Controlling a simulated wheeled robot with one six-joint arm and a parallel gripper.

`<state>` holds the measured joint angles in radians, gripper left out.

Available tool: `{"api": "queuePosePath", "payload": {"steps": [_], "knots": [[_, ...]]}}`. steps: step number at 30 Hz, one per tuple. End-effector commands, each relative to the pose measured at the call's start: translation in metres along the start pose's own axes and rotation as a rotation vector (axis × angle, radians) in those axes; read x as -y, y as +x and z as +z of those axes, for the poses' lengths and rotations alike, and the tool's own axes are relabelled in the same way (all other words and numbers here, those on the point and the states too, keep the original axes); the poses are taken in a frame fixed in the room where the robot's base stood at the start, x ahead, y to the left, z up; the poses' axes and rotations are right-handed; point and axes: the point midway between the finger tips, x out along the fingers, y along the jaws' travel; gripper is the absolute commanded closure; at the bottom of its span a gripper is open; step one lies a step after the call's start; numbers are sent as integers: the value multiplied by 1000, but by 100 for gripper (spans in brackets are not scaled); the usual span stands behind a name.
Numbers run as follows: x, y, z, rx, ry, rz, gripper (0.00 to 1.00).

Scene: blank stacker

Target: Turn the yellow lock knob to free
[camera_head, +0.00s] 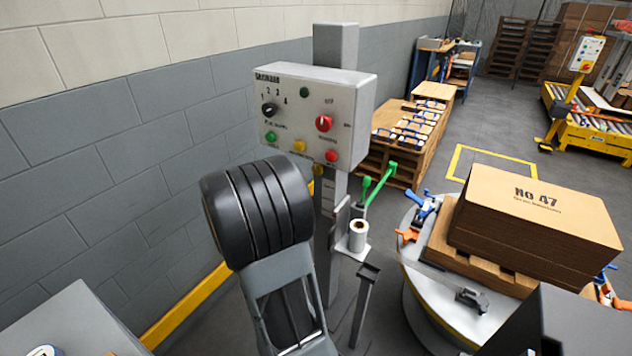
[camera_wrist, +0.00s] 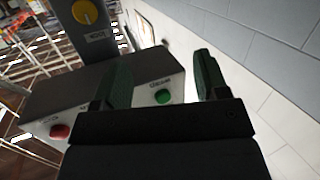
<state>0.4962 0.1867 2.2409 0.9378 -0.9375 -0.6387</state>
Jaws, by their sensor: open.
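In the head view a small part of the yellow knob (camera_head: 318,170) shows just below the control box, beside my arm. My gripper (camera_wrist: 163,78) is open and empty, its two dark green fingers apart in front of the control box (camera_wrist: 105,85), near its green button (camera_wrist: 163,96). The knob is off to the left of the fingers. The head view hides my gripper behind my black arm link.
The control box (camera_head: 335,90) carries a red switch (camera_head: 323,123), a black selector (camera_head: 269,110) and several coloured buttons. A roll (camera_head: 358,236) and green handles (camera_head: 381,184) stand right of the post. A turntable (camera_head: 407,262) bears stacked cardboard (camera_head: 535,225). A block wall runs left.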

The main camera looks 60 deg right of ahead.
Motion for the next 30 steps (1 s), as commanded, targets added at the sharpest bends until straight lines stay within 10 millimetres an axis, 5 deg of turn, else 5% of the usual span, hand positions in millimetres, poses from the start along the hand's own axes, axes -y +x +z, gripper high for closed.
{"api": "queuePosePath", "payload": {"steps": [3,9,30], "knots": [[-37,18,23,-44,-41,194,33],[-70,28,33,-77,-87,362,33],[-115,133,22,-83,-93,384,33]]}}
